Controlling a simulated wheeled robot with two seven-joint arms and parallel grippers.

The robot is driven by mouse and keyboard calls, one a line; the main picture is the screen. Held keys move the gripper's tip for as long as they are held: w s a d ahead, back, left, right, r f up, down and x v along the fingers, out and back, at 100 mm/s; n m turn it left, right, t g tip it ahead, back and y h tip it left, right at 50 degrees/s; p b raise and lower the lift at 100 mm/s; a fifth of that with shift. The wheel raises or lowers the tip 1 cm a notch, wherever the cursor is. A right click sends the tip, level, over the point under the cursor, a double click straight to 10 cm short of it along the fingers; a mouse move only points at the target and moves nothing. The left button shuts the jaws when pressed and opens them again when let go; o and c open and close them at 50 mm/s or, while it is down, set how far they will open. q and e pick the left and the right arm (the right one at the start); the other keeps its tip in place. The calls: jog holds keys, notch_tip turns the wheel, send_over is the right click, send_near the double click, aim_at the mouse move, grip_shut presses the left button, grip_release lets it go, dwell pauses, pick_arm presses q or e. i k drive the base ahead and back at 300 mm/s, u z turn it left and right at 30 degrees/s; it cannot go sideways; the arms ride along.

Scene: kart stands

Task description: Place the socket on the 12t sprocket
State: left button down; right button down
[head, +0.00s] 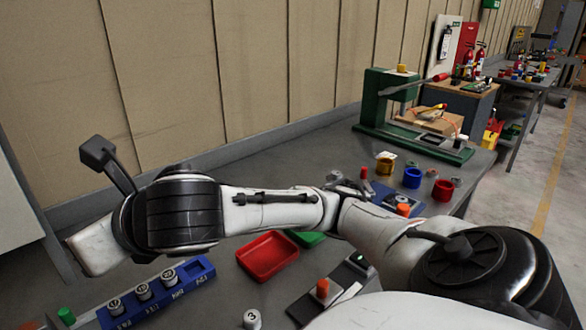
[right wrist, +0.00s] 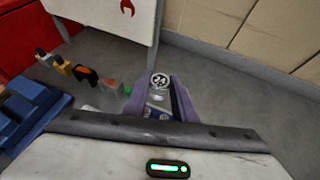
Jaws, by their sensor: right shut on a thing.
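My right arm crosses the head view from the right, with its white hand at the far left; its fingertips are out of that picture. In the right wrist view my right gripper (right wrist: 158,98) has purple fingers, shut on a small pale socket (right wrist: 159,80) with a dark-patterned round face. The socket is held up in front of the grey floor or bench. Other numbered sockets (head: 143,291) stand in a blue rack (head: 201,270) in the head view. I cannot make out the 12t sprocket. My left gripper is not in view.
A red tray (head: 268,257) and a partly hidden green tray (head: 306,238) lie mid-bench. Yellow, blue (head: 412,178) and red (head: 443,190) cups stand farther right, near a green press frame (head: 388,105). A loose socket (head: 252,319) is near the front. A white panel (right wrist: 105,18) rises beyond my right gripper.

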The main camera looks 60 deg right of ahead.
aim_at(401, 199)
jog(key=u, duration=1.55)
jog(key=k, duration=1.85)
jog(key=z, duration=2.65)
jog(key=i, duration=0.5)
jog(key=z, duration=0.1)
